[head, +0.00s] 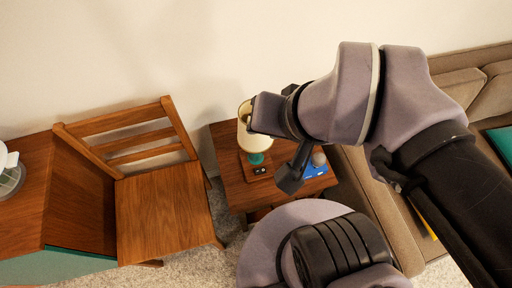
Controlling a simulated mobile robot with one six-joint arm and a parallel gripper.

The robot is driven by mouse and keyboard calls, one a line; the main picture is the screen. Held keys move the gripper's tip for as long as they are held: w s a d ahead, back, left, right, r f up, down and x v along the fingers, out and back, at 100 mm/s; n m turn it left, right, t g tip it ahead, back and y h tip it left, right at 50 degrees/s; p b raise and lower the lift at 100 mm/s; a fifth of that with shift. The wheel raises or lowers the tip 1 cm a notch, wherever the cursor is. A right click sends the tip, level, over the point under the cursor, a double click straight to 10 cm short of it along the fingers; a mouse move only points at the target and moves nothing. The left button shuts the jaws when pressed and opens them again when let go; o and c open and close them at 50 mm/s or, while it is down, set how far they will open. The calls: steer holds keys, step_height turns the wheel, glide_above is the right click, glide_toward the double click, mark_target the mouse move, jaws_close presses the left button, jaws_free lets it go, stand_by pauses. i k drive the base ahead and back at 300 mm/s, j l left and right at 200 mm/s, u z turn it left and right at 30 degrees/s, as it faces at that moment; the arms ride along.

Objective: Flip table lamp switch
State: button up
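The table lamp has a cream shade (244,138) and a teal body (256,158). It stands upright on a small wooden base (262,172) with dark, switch-like spots on its front part, too small to read as on or off. The lamp is on a wooden side table (232,187). My gripper (271,156) is above the table, at the lamp's right. Its two dark fingers look spread apart, with nothing seen held. One finger overlaps the shade's right side in the picture; the other hangs right of the lamp base. Contact with the lamp cannot be told.
A blue item (316,170) with a greyish round thing (318,158) lies on the table's right part. A wooden chair (160,212) stands left, beside a wooden desk (85,205). A beige sofa (402,225) is at the right. A plain wall (130,55) is behind.

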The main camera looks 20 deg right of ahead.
mark_target(259, 171)
steer(key=k+j+u, duration=0.1)
steer(key=k+u, duration=0.35)
steer(key=k+j+u, duration=0.2)
steer(key=u, duration=0.4)
